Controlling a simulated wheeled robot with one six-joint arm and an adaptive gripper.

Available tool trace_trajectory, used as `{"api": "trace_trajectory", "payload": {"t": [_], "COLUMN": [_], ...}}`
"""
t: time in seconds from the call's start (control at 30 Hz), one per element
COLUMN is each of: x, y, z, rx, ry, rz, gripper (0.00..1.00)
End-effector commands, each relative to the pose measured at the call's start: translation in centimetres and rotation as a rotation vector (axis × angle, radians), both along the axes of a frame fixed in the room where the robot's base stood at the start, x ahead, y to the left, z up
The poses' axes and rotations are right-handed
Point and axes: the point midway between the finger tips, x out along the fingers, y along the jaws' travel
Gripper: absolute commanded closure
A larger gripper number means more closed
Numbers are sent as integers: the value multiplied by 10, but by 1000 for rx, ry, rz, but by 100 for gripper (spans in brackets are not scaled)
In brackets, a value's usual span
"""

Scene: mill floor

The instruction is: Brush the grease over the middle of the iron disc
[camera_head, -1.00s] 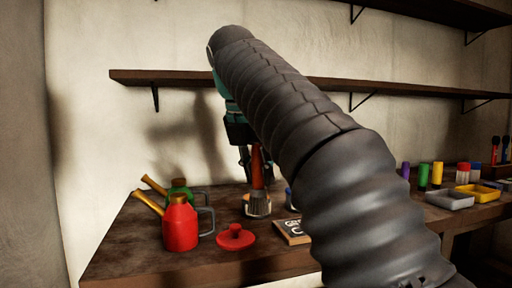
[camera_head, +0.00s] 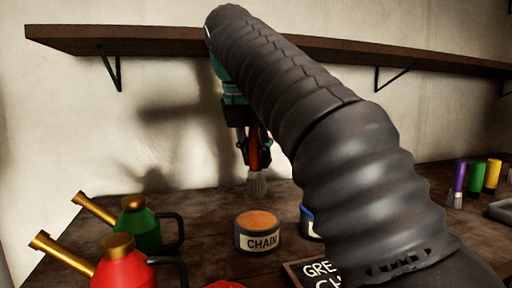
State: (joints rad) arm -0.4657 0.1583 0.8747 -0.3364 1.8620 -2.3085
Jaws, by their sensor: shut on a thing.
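My gripper (camera_head: 254,150) is shut on a brush with a red handle (camera_head: 253,158) and grey bristles (camera_head: 258,184). The brush hangs bristles down, apart from and above a round tin (camera_head: 258,242) labelled "CHAIN" with an orange-brown top surface (camera_head: 257,219). A second tin with a blue edge (camera_head: 306,222) is mostly hidden behind my arm. I cannot make out the iron disc. Whether grease is on the bristles cannot be told.
A green oil can (camera_head: 138,226) and a red oil can (camera_head: 122,270) stand on the wooden bench at left. A dark sign (camera_head: 316,271) lies partly behind my arm. Purple, green and yellow-handled brushes (camera_head: 475,176) stand at right. A shelf (camera_head: 130,42) runs along the wall.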

Motion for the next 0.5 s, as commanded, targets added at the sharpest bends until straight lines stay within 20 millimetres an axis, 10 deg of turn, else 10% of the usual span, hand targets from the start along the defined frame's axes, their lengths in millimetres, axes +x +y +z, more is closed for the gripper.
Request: {"api": "trace_trajectory", "payload": {"t": [0.5], "x": [0], "y": [0], "z": [-48], "rx": [0], "ry": [0], "rz": [0], "gripper": [100]}}
